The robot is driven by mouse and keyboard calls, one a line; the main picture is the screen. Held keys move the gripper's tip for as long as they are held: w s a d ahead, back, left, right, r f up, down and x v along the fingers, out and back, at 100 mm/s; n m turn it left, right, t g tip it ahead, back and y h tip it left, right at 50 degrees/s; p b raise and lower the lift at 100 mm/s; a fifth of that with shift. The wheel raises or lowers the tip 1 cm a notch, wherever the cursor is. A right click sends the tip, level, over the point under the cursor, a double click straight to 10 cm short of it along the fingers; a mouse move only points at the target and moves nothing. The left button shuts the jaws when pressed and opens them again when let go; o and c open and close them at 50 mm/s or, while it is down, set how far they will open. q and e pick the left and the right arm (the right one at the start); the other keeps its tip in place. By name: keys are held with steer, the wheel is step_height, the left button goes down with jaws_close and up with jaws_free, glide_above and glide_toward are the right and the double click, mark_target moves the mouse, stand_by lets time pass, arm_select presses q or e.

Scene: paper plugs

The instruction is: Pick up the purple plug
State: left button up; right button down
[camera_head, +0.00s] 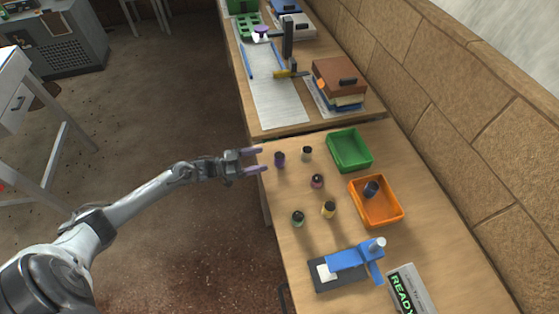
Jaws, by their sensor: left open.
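The purple plug (279,159) stands upright on the wooden table near its left edge. My left gripper (262,160) comes in from the left at the table edge. Its two purple fingers are apart and point right toward the purple plug. The plug seems to lie just beyond the fingertips, and I cannot tell if they touch it. My right gripper is not in view.
Several other plugs stand close by: a dark one (307,153), a pink-topped one (317,181), a yellow one (328,209) and a green-topped one (298,218). A green tray (370,153) and an orange tray (397,213) lie right. A blue device (347,259) stands in front.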

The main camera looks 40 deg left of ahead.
mark_target(280, 160)
arm_select(q)
steer(key=shift+b+x, duration=0.3)
steer(key=shift+x, duration=2.5)
steer(key=shift+s+d, duration=0.1)
steer(key=shift+d, duration=0.05)
steer(key=c, duration=1.1)
